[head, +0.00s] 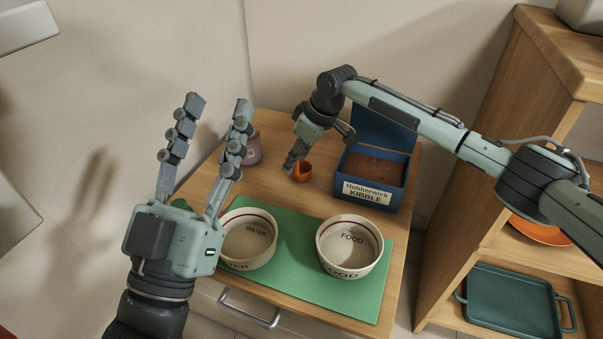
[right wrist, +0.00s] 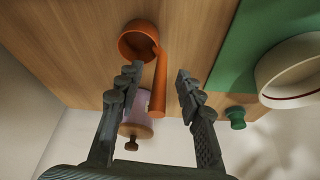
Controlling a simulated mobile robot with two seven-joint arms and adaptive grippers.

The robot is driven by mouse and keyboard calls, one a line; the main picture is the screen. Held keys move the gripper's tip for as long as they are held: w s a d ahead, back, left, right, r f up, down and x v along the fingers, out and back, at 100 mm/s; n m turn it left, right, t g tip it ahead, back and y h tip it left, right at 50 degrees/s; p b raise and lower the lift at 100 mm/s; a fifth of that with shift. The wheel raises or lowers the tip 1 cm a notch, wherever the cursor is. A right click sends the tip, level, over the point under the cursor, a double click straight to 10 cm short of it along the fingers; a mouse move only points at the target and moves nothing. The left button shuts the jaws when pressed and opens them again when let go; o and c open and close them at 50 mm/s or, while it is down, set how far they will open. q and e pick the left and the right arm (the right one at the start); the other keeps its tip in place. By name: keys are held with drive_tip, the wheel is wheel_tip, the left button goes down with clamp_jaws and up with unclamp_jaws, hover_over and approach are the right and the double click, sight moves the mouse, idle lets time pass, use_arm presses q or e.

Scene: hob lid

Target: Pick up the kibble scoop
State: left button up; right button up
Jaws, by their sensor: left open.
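The orange kibble scoop (head: 304,172) is on the wooden cabinet top, left of the blue kibble box (head: 370,195). In the right wrist view the scoop (right wrist: 140,38) shows its round cup at the top and its handle pointing down between my right fingers. My right gripper (right wrist: 158,73) is open, with one finger on each side of the handle and gaps visible. In the head view my right gripper (head: 292,168) hangs at the scoop's left and hides its handle. My left gripper (head: 219,103) is open and empty, raised at the front left.
A green mat (head: 295,275) holds a water bowl (head: 246,255) and a food bowl (head: 325,240). A lilac jar (head: 253,150) stands behind, close to the scoop handle in the wrist view. A small green object (right wrist: 236,117) is near the mat. A shelf unit (head: 500,95) stands right.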

clamp_jaws()
drive_tip(key=shift+r, duration=0.1)
idle(0.5)
drive_tip(key=shift+r, duration=0.55)
use_arm(q)
drive_tip(key=w+f+g+y+p, duration=0.2)
drive_tip(key=f+g, duration=0.3)
drive_tip(key=f, duration=0.4)
drive_tip(key=shift+w+a+f+g+p, duration=0.15)
drive_tip(key=shift+w+a+g+p, duration=0.2)
drive_tip(key=shift+w+p, duration=0.2)
use_arm(e)
drive_tip(key=s+a+r, duration=0.7)
drive_tip(key=a+r, duration=0.2)
drive_tip(key=shift+a+r, duration=0.2)
drive_tip(key=shift+r, duration=0.2)
